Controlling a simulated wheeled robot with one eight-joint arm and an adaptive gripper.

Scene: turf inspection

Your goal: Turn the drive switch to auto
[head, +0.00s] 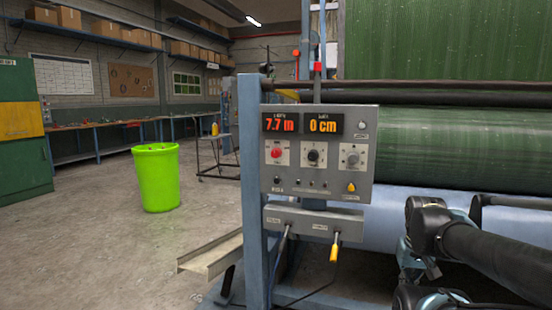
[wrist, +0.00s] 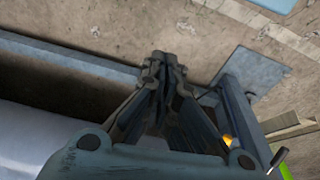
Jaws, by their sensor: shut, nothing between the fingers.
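A grey control panel (head: 268,190) stands on the blue frame post in the head view. It carries a red knob (head: 277,153), a black rotary knob (head: 313,156) and a grey knob (head: 352,159) in a row, with a small yellow knob (head: 351,188) at lower right. The labels are too small to read, so I cannot tell which is the drive switch or its setting. My gripper (wrist: 163,58) is shut and empty in the wrist view, above the floor beside the machine. My arm shows at the lower right of the head view, apart from the panel.
Two displays (head: 300,123) read 7.7 m and 0 cm. A green turf roll (head: 455,150) and dark horizontal bars lie right. A lime bin (head: 157,178) stands on open floor at left.

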